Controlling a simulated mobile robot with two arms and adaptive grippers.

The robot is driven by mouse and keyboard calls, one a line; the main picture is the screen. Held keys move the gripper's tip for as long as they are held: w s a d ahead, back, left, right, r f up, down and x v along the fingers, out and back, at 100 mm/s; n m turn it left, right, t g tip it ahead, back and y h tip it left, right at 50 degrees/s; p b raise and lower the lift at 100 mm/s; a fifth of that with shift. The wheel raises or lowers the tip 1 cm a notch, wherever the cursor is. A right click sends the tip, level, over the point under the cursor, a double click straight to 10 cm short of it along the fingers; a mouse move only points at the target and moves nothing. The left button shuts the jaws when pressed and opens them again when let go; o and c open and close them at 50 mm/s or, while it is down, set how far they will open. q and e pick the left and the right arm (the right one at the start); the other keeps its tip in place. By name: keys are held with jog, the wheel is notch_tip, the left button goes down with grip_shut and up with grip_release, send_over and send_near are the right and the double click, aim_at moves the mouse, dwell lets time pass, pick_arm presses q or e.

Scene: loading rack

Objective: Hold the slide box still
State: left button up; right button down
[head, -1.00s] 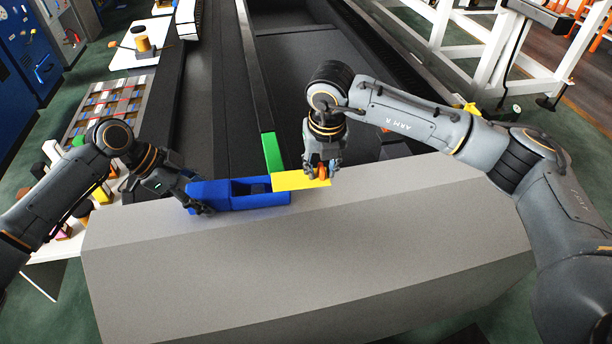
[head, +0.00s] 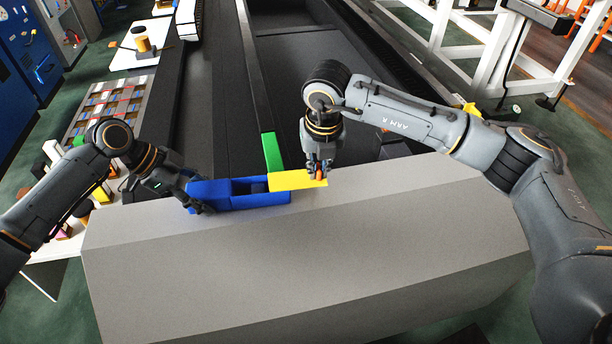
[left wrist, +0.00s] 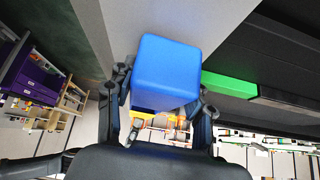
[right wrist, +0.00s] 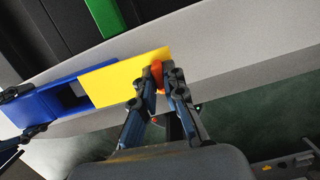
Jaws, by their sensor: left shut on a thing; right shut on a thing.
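The blue slide box (head: 230,187) lies on the grey block near its far edge. Its yellow lid (head: 296,180) sticks out to the right, leaving an opening in the box top; the opening also shows in the right wrist view (right wrist: 124,77). My left gripper (head: 197,203) is shut on the left end of the box, which fills the middle of the left wrist view (left wrist: 166,72). My right gripper (head: 318,172) is shut on the small orange knob (right wrist: 157,75) at the right end of the lid.
The grey block (head: 300,250) has clear room in front of and right of the box. A green piece (head: 272,152) sits on a dark rail just behind the lid. A white table with small coloured blocks stands at the left.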

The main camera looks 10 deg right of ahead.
aim_at(282, 180)
jog(key=shift+s+a+f, duration=0.1)
jog(key=shift+a+f, duration=0.25)
jog(key=shift+a, duration=0.5)
jog(key=shift+s+a+f, duration=0.1)
jog(key=shift+a+f, duration=0.25)
jog(key=shift+a, duration=0.45)
jog(key=shift+w, duration=0.1)
jog(key=shift+w+a, duration=0.15)
jog(key=shift+a, duration=2)
jog(key=c, duration=1.6)
grip_release()
jog(key=shift+o, duration=0.2)
jog(key=shift+w, duration=0.1)
jog(key=shift+o, duration=0.4)
jog(key=shift+w+a, duration=0.1)
jog(key=shift+c, duration=0.4)
